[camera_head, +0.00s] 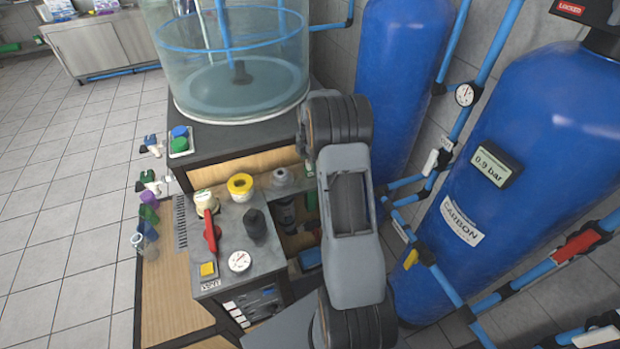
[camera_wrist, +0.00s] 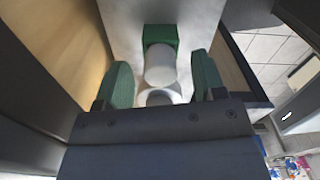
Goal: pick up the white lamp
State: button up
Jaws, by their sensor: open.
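In the wrist view, a white rounded thing (camera_wrist: 160,66), which looks like the white lamp, stands against a pale surface. My gripper (camera_wrist: 161,70) is open, with one green fingertip pad on each side of the white thing and a visible gap at both sides. I cannot tell how far away it is in depth. In the head view my arm covers this spot, and neither the gripper nor the lamp can be made out.
In the wrist view, a wooden panel (camera_wrist: 60,45) stands close on the left and a dark-edged board (camera_wrist: 246,75) on the right. Blue tanks (camera_head: 540,150) stand right.

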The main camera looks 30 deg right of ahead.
jog(key=shift+f, duration=0.25)
jog(key=shift+c, duration=0.2)
jog(key=c, duration=0.8)
jog(key=shift+o, duration=0.2)
jog(key=shift+r, duration=0.15)
notch_tip(320, 180, up, 28)
jog(key=b, duration=0.1)
dwell(0.5)
